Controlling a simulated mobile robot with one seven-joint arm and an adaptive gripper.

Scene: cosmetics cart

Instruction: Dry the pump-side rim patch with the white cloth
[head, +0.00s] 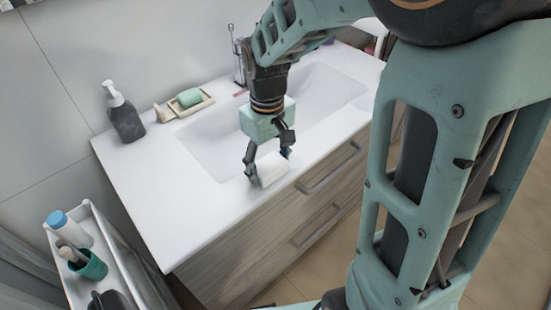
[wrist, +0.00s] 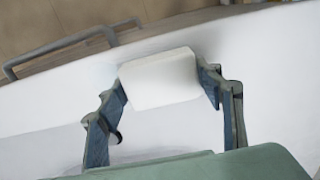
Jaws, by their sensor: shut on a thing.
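My gripper (head: 268,171) is shut on a white block-shaped thing, which I take to be the white cloth (head: 272,169). In the wrist view the white cloth (wrist: 160,79) sits between the two fingertips of my gripper (wrist: 162,82). It is over the front rim of the white sink counter (head: 160,200); whether it touches the surface I cannot tell. The dark pump bottle (head: 126,118) with a white top stands at the counter's back left. No wet patch shows clearly on the rim.
A green soap bar (head: 190,97) lies on a wooden dish (head: 184,106) behind the basin (head: 215,145). A faucet (head: 240,62) stands at the back. A white cart (head: 122,262) with a blue-capped bottle (head: 70,228) and a green cup (head: 92,266) is at lower left. The counter's left part is clear.

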